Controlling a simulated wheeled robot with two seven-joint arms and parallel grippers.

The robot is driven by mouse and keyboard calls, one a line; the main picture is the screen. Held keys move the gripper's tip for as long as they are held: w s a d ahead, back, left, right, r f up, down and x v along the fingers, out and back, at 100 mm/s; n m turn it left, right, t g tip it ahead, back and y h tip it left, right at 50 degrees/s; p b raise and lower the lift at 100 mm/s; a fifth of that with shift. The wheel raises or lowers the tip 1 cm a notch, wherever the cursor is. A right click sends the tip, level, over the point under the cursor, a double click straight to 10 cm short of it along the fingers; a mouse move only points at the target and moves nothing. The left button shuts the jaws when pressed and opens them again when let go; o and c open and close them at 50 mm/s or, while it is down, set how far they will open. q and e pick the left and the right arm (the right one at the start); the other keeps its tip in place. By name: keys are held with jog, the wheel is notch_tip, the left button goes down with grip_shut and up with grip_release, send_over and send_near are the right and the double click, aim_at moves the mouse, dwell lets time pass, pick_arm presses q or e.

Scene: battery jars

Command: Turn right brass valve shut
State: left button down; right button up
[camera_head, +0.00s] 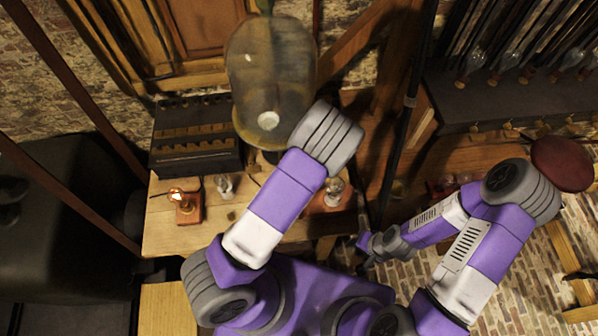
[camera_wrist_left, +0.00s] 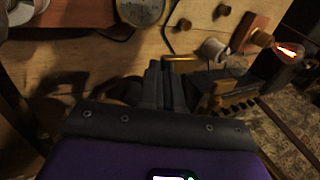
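In the left wrist view, the two dark fingers of my left gripper (camera_wrist_left: 164,68) are close together, with no clear gap between them. A short brass bar (camera_wrist_left: 182,58) shows right at their tips and runs to the right. It may be part of a valve; I cannot tell whether the fingers touch it or are in front of it. In the head view my left gripper is hidden behind its own arm, and no brass valve can be made out. My right gripper (camera_head: 367,250) is low in the middle right, away from the bench; its fingers are too small to read.
A wooden bench (camera_head: 163,234) holds a dark battery box (camera_head: 196,160), a lit bulb on a wooden block (camera_head: 187,213) and a big glass jar (camera_head: 270,75). A round brass-rimmed dial (camera_wrist_left: 143,10) and a glowing bulb (camera_wrist_left: 287,50) stand near my left gripper. A dark shelf (camera_head: 480,105) is at right.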

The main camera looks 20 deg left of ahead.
pick_arm(q)
jog(key=shift+s+f, duration=0.2)
jog(key=shift+f, duration=0.15)
dwell(0.3)
jog(key=shift+r, duration=0.1)
notch_tip(320, 180, up, 6)
jog(key=p, duration=0.4)
jog(key=w+d+r+b, duration=0.2)
jog(key=w+d+r, duration=0.1)
jog(key=d, duration=0.5)
jog(key=shift+w+d, duration=0.15)
jog(key=shift+w, duration=0.35)
